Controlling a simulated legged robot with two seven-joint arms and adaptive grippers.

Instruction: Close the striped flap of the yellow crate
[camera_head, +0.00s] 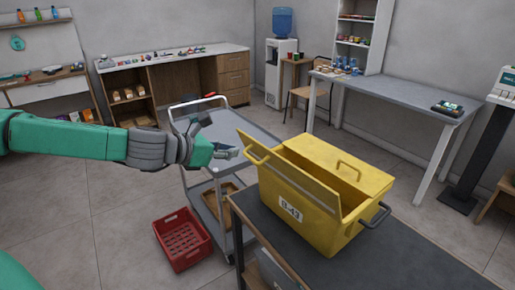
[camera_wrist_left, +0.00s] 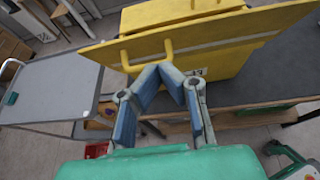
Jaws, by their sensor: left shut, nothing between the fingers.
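The yellow crate (camera_head: 312,222) stands on a dark-topped table, with a label on its front. In the left wrist view the fingers (camera_wrist_left: 170,72) meet just below the flap's handle (camera_wrist_left: 147,52), empty; contact is unclear. My right gripper is not in view.
A grey trolley (camera_head: 245,136) stands left of and behind the crate, under my left arm. A red basket (camera_head: 182,240) is on the floor. The dark tabletop (camera_head: 385,262) is clear in front of the crate. A grey handle (camera_head: 375,215) sticks out at the crate's right.

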